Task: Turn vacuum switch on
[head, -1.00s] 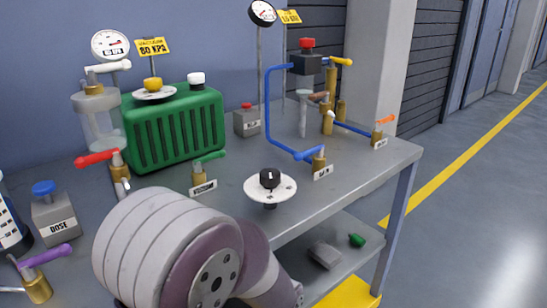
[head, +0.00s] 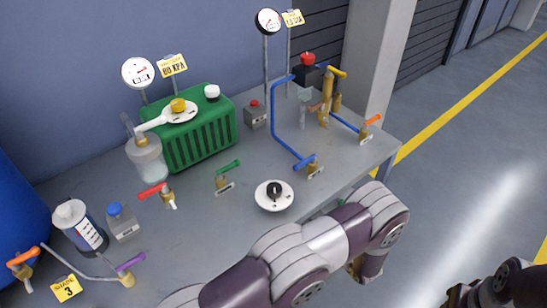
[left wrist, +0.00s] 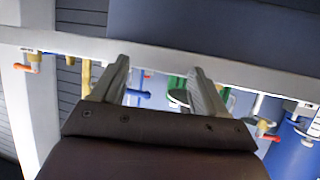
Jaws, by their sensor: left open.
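A round white dial (head: 262,203) with a black knob (head: 274,189) sits near the front edge of the grey bench. Just left of it is a green-handled brass valve (head: 224,179) with a small label, too small to read now. My left arm crosses the lower middle of the head view and bends down beyond the bench's front edge. The left gripper's fingers (left wrist: 160,80) are apart and empty in the left wrist view, with the bench edge and upside-down valves behind. My right gripper is not seen; only a dark part of my arm shows at bottom right.
A green ribbed box (head: 205,139) stands behind the valve. Red (head: 152,190), blue (head: 305,162), purple (head: 131,262) and orange (head: 374,120) handles stand around the bench (head: 205,240). A clear jar (head: 147,160) is at left. The floor on the right is free.

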